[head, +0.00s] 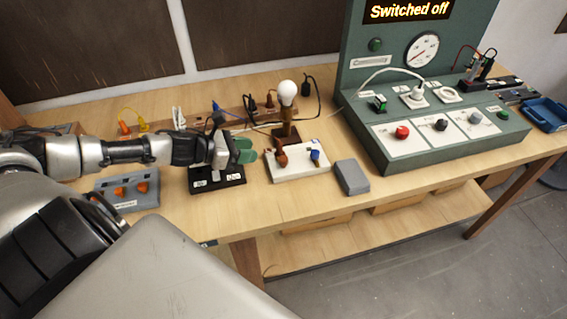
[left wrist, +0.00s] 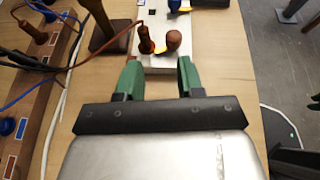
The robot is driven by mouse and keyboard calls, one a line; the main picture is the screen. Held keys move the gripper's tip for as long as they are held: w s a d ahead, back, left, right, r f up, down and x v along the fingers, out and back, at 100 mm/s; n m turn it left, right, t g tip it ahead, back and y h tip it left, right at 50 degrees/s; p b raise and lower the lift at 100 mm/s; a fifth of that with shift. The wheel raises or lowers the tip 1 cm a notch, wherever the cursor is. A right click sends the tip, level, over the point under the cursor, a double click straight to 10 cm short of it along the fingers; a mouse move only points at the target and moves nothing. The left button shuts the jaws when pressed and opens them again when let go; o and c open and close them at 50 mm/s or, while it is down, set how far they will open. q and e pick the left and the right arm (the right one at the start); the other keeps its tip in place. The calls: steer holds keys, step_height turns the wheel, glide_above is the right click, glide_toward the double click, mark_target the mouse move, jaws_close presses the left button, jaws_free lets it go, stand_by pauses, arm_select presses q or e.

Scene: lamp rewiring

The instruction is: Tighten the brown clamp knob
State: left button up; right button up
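The brown clamp knob (head: 281,159) stands on the left part of a white terminal block (head: 298,174). In the left wrist view it is a round brown knob (left wrist: 173,40), with a brown plug and lead (left wrist: 146,40) beside it. A blue knob (head: 315,156) is on the block's right part. My left gripper (head: 250,151) is just left of the block in the head view. Its green fingers are apart and empty in the left wrist view (left wrist: 158,76), with the knob ahead of them, not between them.
A lit-looking white bulb (head: 287,91) on a brown stand rises behind the block. A grey box (head: 351,177) lies to its right. A black-based device (head: 216,181) is under my left gripper. A green control panel (head: 430,130) reads "Switched off". Loose leads run behind.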

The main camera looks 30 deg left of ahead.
mark_target(282, 158)
arm_select(q)
steer(key=shift+m+g+h, duration=0.3)
steer(key=shift+m+h, duration=0.1)
steer(key=shift+m, duration=0.3)
steer(key=p+x, duration=0.1)
steer(key=x, duration=0.2)
steer(key=p+x, duration=0.1)
steer(key=x, duration=0.2)
steer(key=s+d+p+x, duration=0.1)
steer(key=x, duration=0.2)
steer(key=shift+w+d+f, duration=0.1)
steer(key=shift+w+f, duration=0.05)
steer(key=shift+f, duration=0.05)
steer(key=shift+w+d+f, duration=0.3)
steer(key=shift+w+f, duration=0.05)
